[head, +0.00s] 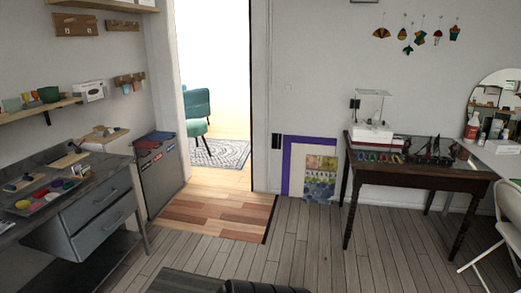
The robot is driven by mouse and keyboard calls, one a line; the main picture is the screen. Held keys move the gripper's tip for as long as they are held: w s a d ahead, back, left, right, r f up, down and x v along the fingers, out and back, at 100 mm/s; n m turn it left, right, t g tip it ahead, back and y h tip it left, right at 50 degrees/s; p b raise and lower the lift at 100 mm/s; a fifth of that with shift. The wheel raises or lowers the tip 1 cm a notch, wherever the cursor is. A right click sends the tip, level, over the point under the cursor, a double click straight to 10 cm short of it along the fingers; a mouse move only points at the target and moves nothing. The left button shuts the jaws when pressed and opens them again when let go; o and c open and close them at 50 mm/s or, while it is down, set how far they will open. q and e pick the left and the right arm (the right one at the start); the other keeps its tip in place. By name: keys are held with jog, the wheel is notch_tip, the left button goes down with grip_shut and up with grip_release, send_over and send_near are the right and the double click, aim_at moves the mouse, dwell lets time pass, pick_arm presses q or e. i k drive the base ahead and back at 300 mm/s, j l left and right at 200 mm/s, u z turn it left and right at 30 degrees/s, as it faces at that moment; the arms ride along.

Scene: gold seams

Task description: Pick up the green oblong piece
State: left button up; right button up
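I cannot make out a green oblong piece for certain. A tray (20,211) with several small coloured pieces lies on the grey desk (100,178) at the left. Small coloured items (378,157) lie along the front of the dark wooden table (425,171) at the right, too small to tell apart. Neither of my grippers shows in the head view.
A grey cabinet (162,178) stands beside the desk. An open doorway leads to a teal chair (196,108) and a patterned rug (222,152). A purple-edged framed panel (288,172) leans on the wall. A white chair (495,243) stands at right. The middle floor (300,235) is clear.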

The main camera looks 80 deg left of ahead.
aim_at(82, 171)
jog(key=u, duration=4.05)
